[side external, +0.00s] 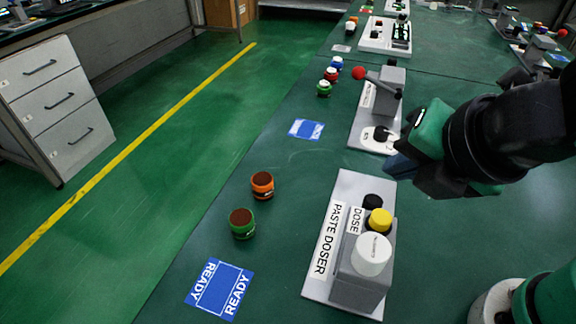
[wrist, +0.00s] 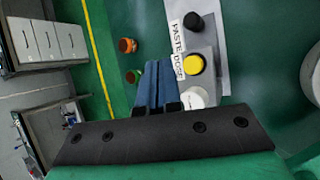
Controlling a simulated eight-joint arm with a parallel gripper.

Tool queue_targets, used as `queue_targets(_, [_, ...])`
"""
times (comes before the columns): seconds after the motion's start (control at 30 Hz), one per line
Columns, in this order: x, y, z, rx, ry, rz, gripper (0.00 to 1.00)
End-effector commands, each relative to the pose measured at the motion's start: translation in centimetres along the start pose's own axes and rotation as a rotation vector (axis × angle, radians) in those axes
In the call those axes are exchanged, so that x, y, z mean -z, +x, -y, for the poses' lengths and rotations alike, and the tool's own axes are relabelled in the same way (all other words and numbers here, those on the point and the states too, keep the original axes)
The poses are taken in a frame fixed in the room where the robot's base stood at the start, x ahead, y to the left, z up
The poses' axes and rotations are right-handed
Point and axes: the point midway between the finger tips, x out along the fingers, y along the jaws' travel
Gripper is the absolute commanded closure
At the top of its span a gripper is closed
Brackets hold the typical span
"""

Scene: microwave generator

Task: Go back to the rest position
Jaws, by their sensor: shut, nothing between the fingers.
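My gripper (side external: 396,166) is at the right of the side external view, raised over the table behind the paste doser. In the wrist view its two blue fingers (wrist: 158,68) lie together, shut and empty. No task object is in contact with the fingers, as far as I can see. My arm hides part of the table at the right.
The paste doser (side external: 358,276) has a yellow button (side external: 379,221) and white cap. Orange (side external: 262,185) and green (side external: 242,223) jars stand left of it, beyond a blue READY mat (side external: 219,288). A lever machine (side external: 386,90) stands close behind my gripper.

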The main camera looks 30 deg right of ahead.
Motion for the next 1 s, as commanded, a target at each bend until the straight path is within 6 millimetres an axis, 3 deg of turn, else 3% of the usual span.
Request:
queue_targets(0.17, [-0.9,1.3,0.5,0.034,0.21,-0.018,1.0])
queue_targets(0.27, [-2.3,3.1,1.2,0.077,0.552,-0.04,1.0])
queue_targets(0.5, [-7.0,7.2,3.5,0.121,1.58,-0.07,1.0])
queue_targets(0.63, [-9.1,8.3,4.6,0.1,1.984,-0.078,1.0])
queue_targets(0.8, [-10.4,8.8,5.3,0.076,2.22,-0.086,1.0])
queue_targets(1.0, [-10.5,8.8,5.3,0.074,2.24,-0.088,1.0])
